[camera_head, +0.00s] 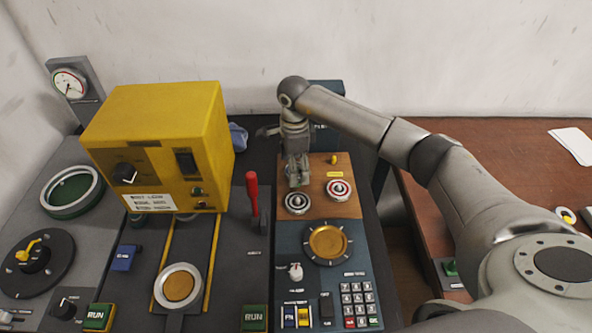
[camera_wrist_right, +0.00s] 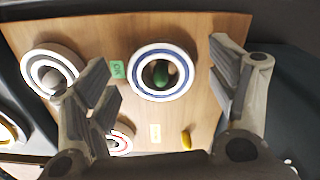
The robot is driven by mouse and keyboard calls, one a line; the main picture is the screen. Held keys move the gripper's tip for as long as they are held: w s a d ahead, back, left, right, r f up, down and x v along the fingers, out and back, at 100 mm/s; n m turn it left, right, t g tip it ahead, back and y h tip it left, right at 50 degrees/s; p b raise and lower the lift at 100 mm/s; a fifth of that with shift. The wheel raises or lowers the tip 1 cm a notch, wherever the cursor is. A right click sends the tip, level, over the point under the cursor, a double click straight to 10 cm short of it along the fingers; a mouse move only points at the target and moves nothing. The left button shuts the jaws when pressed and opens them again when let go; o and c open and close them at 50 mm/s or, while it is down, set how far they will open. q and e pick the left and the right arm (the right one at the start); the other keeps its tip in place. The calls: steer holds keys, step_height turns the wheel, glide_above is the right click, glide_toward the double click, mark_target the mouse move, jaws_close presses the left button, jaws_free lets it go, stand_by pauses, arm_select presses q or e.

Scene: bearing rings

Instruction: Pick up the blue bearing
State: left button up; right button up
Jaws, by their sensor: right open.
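The blue bearing (camera_wrist_right: 136,84) is a white ring with a blue band. It lies on the wooden board (camera_wrist_right: 210,30) around a green peg (camera_wrist_right: 160,74), in the right wrist view. My right gripper (camera_wrist_right: 160,66) is open, with one finger on each side of the bearing in that view and nothing between them held. In the head view the right gripper (camera_head: 298,175) is over the wooden board (camera_head: 318,208) and hides the blue bearing. I cannot tell how high the fingers are above it. My left gripper is not in view.
A black-and-white bearing (camera_head: 297,202) and a red-and-white bearing (camera_head: 340,190) sit close by on the board. A yellow peg (camera_head: 334,160) stands bare behind the red one. A red-handled lever (camera_head: 252,195) and a yellow box (camera_head: 160,145) stand to the left.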

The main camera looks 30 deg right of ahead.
steer(key=c, duration=1.2)
steer(key=shift+r, duration=0.15)
steer(key=shift+r+b, duration=0.35)
steer(key=shift+r, duration=0.3)
steer(key=s+a+r+b, duration=0.1)
steer(key=s+a+r, duration=0.1)
steer(key=s+r, duration=0.3)
steer(key=s+a+r+b, duration=0.1)
steer(key=s+a+r, duration=0.2)
steer(key=s+r, duration=0.3)
steer(key=shift+s+a+r+b, duration=0.25)
steer(key=shift+s+a+b, duration=0.1)
steer(key=shift+s, duration=0.65)
